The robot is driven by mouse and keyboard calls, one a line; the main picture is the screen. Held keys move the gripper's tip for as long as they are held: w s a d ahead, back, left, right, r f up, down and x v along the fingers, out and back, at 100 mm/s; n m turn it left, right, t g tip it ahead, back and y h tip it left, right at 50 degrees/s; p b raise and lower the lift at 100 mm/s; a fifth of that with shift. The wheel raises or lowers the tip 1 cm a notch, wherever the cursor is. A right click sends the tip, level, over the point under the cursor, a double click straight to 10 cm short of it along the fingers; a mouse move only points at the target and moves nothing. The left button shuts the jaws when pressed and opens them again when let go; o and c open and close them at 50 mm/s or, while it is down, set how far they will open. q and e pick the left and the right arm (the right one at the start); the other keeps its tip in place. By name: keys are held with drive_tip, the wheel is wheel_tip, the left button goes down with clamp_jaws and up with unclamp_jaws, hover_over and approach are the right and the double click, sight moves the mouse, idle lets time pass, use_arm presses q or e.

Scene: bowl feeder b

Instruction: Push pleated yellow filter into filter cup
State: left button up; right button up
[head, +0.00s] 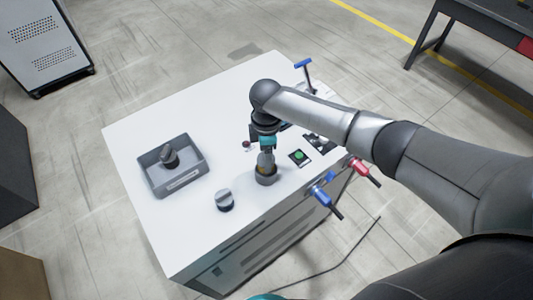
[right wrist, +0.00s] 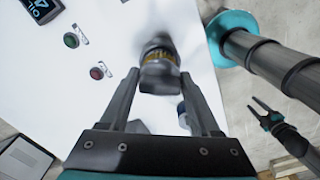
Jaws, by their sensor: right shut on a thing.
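My right gripper (head: 266,158) points down at the front middle of the white table; it also shows in the right wrist view (right wrist: 160,75). Its fingers are shut on the filter (right wrist: 160,57), a short cylinder with a yellow band and grey end. The grey filter cup (head: 266,178) stands upright on the table directly below. A little yellow shows just above the cup's rim; how deep the filter sits is hidden. My left gripper (right wrist: 267,108) is off the table's edge in the right wrist view, its fingers apart and empty.
A grey tray (head: 150,187) with a dark part (head: 169,155) stands at the left. A silver and dark cap (head: 225,199) stands near the front edge. A green button pad (head: 299,156) is right of the cup. Blue (head: 325,200) and red (head: 366,172) handles stick out at the right.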

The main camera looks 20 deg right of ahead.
drive_tip(key=shift+f, duration=1.9)
idle(5.7)
drive_tip(key=shift+r, duration=0.1)
idle(0.3)
